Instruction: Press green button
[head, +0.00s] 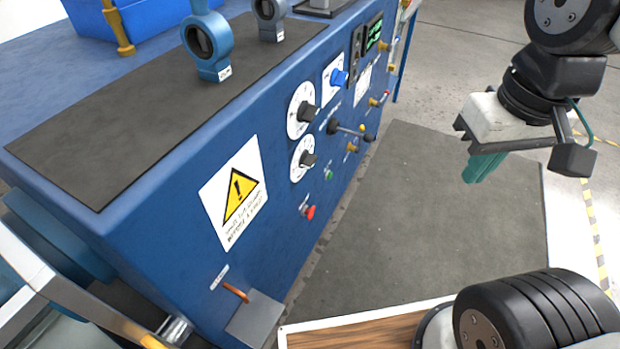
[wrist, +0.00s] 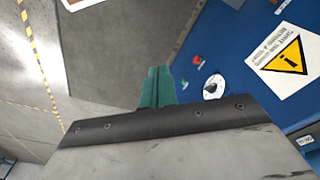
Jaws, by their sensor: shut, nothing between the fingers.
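The small green button (head: 328,174) sits on the front face of the blue machine (head: 262,262), below the lower white dial in the head view. In the wrist view the green button (wrist: 184,84) shows just right of my gripper's fingers. My gripper (head: 484,170) has teal fingers pointing down, shut and empty. It hangs over the grey floor mat, to the right of the panel and well apart from the button. In the wrist view the fingers of my gripper (wrist: 157,84) are together, touching nothing.
A red knob (head: 310,212) sits near the green button. Dials (head: 302,157), levers (head: 345,128) and a blue knob (head: 338,78) stick out from the panel. A yellow warning sign (head: 237,192) is at left. Free room lies above the grey mat (head: 430,210).

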